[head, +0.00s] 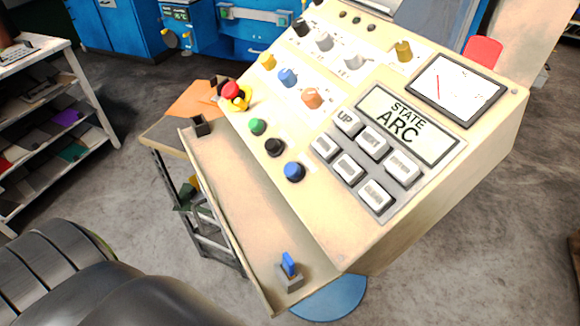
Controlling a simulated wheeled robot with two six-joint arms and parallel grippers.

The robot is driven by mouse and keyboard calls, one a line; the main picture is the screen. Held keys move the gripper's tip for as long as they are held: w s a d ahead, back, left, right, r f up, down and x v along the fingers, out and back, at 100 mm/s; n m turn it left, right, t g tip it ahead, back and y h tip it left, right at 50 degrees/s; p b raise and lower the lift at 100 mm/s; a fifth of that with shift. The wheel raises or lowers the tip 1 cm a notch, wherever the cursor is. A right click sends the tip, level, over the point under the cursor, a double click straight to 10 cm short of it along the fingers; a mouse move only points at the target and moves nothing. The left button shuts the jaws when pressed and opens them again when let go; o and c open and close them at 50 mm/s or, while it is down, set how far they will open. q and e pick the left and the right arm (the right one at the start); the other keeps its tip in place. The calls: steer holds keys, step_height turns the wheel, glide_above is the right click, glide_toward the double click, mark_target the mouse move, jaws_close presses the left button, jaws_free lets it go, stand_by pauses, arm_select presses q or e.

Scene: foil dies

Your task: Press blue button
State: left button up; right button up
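A round blue button (293,171) with a dark base sits at the lower edge of the beige sloped control panel (325,215). It stands in a row with a black button (274,147) and a green button (257,126). A second blue control, a knob (288,77), sits higher on the panel between a yellow knob (267,61) and an orange knob (312,98). Neither gripper shows in the head view, and nothing covers the blue button.
A red mushroom button (231,90) on a yellow base, grey keys (347,167) and a "STATE ARC" display (407,126) share the panel. A blue-handled switch (289,265) stands on the lower ledge. A white shelf (60,130) stands left; grey floor lies between.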

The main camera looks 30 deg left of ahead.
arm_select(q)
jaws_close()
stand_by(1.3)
